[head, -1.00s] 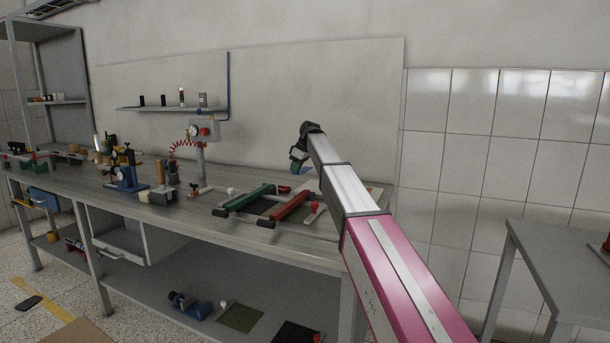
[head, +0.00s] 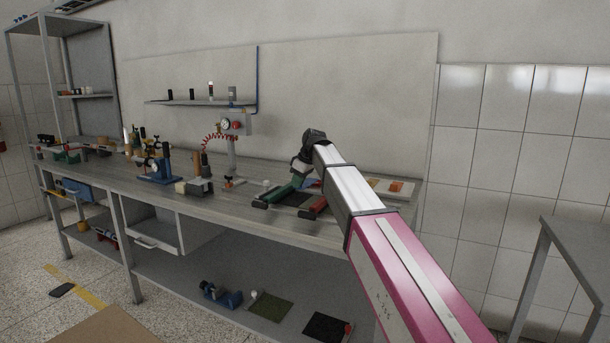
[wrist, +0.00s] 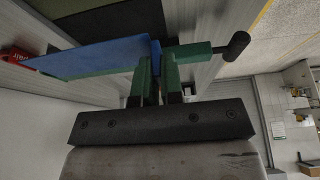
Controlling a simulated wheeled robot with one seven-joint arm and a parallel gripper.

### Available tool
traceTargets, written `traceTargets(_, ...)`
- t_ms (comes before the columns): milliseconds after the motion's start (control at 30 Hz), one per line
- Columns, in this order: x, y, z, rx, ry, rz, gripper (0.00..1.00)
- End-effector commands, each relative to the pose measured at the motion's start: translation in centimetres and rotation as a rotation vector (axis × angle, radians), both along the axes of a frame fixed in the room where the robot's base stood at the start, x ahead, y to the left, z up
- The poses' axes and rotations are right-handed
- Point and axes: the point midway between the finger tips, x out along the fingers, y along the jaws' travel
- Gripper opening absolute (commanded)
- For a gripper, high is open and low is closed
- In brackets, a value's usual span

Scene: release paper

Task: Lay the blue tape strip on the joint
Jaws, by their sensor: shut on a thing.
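The blue tape strip (wrist: 95,60) is held flat between the green fingers of my gripper (wrist: 157,75) in the wrist view and sticks out to the left. In the head view my gripper (head: 300,173) is over the back of the bench fixture, by the far end of the green bar (head: 285,189). The strip cannot be made out there. In the wrist view, an olive sheet (wrist: 40,7) and a dark sheet (wrist: 115,22) lie beyond the strip. The joint itself is not clear, and the strip covers part of that area.
The green bar with a black knob (wrist: 237,46) is close to the fingers in the wrist view. A red bar (head: 314,205) lies to the right of the green one.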

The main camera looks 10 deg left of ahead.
Motion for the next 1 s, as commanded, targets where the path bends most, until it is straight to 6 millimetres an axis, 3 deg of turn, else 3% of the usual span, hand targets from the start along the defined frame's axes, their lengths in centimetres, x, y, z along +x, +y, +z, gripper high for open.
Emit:
traceTargets(567, -0.5, 0.1, -0.3, 0.000, -0.001, 0.002, 0.00)
traceTargets(1000, -0.5, 0.1, -3.3, -0.001, 0.000, 0.002, 0.00)
